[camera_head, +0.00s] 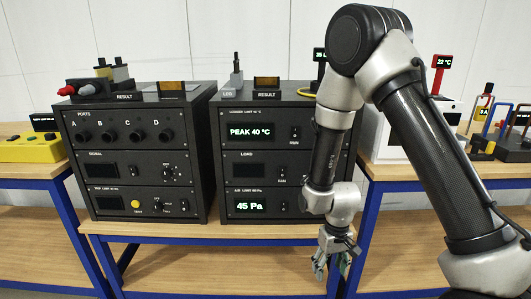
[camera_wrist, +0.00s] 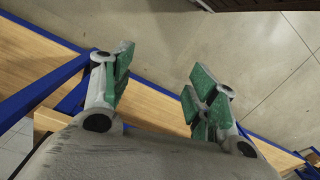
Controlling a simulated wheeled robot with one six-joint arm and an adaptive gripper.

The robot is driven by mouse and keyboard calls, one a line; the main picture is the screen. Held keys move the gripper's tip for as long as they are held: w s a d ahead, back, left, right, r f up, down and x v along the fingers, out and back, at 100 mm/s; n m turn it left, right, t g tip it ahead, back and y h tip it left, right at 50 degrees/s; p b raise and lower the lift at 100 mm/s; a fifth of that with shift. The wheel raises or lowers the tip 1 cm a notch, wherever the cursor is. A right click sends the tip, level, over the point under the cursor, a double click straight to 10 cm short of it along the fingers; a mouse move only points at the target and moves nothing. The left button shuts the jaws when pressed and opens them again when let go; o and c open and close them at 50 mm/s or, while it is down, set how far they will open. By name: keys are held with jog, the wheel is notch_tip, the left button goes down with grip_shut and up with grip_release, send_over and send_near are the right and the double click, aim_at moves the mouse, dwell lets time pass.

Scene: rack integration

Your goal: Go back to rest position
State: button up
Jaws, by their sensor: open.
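My gripper (camera_head: 331,268) hangs at the lower middle right of the head view, pointing down in front of the wooden table's front edge. It also shows in the wrist view (camera_wrist: 163,95), with its two green-padded fingers spread apart and nothing between them. It is open and empty. My arm comes in from the right side of the head view and bends down at the elbow, covering part of the right black rack unit (camera_head: 262,170).
The left black rack unit (camera_head: 135,195) with ports A to D stands beside the right one on a blue-framed wooden table (camera_head: 165,230). A yellow box (camera_head: 30,150) is far left. A white device (camera_head: 390,140) and several tools stand right. The wrist view shows bare floor (camera_wrist: 220,45).

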jog(key=s+d+r+m+t, duration=0.1)
jog(key=s+d+r, duration=0.4)
jog(key=r, duration=0.7)
jog(key=s+d+r+m+t, duration=0.1)
jog(key=s+d+r, duration=0.4)
jog(key=r, duration=0.8)
jog(key=s+d+r+t, duration=0.3)
jog(key=d+r, duration=0.4)
jog(key=r, duration=0.5)
jog(key=shift+s+d+r+m, duration=0.2)
jog(key=shift+s+r+m, duration=0.15)
jog(key=shift+s, duration=0.55)
dwell(1.2)
